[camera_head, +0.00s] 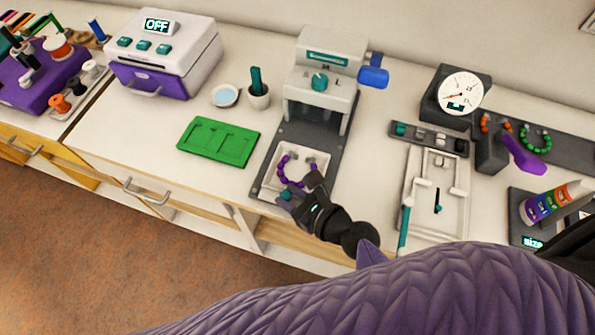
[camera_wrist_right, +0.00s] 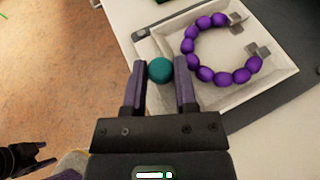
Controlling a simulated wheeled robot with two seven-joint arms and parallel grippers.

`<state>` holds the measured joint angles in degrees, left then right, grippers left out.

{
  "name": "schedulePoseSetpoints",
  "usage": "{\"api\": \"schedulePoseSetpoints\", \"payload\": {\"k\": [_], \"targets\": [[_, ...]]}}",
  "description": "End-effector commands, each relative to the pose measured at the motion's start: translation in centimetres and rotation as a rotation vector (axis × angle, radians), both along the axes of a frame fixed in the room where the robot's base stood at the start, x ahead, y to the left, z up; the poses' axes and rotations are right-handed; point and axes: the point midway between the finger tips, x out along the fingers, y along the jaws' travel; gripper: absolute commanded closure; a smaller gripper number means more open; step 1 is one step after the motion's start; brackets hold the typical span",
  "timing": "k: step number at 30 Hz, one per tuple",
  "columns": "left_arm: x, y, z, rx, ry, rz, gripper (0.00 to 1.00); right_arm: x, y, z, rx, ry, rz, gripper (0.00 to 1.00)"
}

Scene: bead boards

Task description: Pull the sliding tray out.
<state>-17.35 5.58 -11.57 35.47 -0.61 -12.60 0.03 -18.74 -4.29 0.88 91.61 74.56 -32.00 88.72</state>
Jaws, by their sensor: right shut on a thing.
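The sliding tray (camera_head: 268,180) is a shallow white tray on the dark base of a grey press-like machine (camera_head: 325,75). It holds a curved string of purple beads (camera_head: 284,172), its ends at small grey clips. A round teal knob (camera_wrist_right: 160,70) is at the tray's front edge. My right gripper (camera_head: 298,190) is shut on the knob, one finger on each side, in the right wrist view (camera_wrist_right: 160,85). My left gripper (camera_wrist_right: 45,160) shows partly at the lower left there; its jaws are unclear.
A green board (camera_head: 218,141) lies left of the machine. A white frame with a teal strip (camera_head: 408,200) and a dial gauge (camera_head: 460,92) stand further right. Open floor (camera_head: 90,260) lies before the counter.

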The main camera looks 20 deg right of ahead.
Motion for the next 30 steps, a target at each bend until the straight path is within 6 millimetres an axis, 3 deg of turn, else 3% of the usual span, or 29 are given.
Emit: {"api": "schedulePoseSetpoints", "payload": {"k": [9,10,15,24,30], "targets": [[0.0,-0.1,0.0,-0.001,0.0,0.002,0.3,-0.4,0.4,0.0,0.006,0.004,0.008,1.0],[0.0,-0.1,0.0,-0.001,0.0,0.002,0.3,-0.4,0.4,0.0,0.006,0.004,0.008,0.6],[0.0,-0.1,0.0,-0.002,-0.001,0.002,0.3,-0.3,0.4,0.0,0.005,0.003,0.007,0.29],[0.1,-0.2,0.1,-0.002,-0.001,0.0,0.3,-0.5,0.1,0.1,0.003,0.002,0.005,0.29],[0.2,-0.2,1.1,-0.002,-0.005,-0.002,0.3,-3.5,-1.8,1.6,0.001,0.006,0.005,0.29]]}}
